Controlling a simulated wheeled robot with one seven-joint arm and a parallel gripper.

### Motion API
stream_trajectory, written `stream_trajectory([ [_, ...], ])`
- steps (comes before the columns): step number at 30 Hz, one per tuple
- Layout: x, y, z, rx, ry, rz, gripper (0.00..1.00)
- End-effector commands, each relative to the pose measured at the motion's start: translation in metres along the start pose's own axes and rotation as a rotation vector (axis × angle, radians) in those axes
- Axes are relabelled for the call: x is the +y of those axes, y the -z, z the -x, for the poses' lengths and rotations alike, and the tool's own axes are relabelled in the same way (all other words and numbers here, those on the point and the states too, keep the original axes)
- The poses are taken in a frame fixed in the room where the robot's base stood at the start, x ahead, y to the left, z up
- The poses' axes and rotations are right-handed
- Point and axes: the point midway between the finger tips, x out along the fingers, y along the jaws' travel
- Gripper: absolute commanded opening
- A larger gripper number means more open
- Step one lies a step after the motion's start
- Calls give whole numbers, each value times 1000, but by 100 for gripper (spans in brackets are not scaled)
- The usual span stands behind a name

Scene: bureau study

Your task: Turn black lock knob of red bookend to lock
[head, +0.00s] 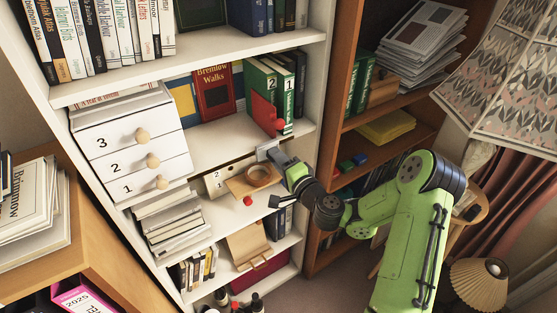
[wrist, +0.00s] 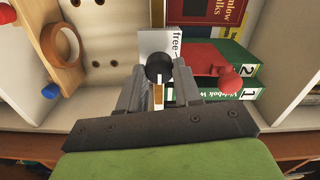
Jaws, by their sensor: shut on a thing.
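The red bookend (head: 264,114) stands on the white shelf against green books numbered 2 and 1. In the wrist view the bookend (wrist: 202,58) is right of my gripper, with a round red knob (wrist: 229,77). The black lock knob (wrist: 159,67) sits between my fingertips, in front of a pale plate (wrist: 158,42) marked "free". My gripper (wrist: 159,80) is shut on the black knob. In the head view my gripper (head: 280,157) is at the shelf's front edge, below the bookend, and hides the knob.
A tape roll (head: 258,175) lies on a wooden piece left of my gripper; the roll (wrist: 62,43) also shows in the wrist view. A red book (head: 213,92) and white numbered drawers (head: 130,143) stand on the left. A brown bookcase (head: 338,120) stands on the right.

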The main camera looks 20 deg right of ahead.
Motion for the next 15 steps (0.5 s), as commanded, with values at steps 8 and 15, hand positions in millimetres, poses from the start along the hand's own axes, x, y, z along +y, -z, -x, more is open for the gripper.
stream_trajectory([
  [8, 1, 0, 0, 1, -1, -2, 36],
  [15, 0, 0, 0, 1, -1, -1, 59],
])
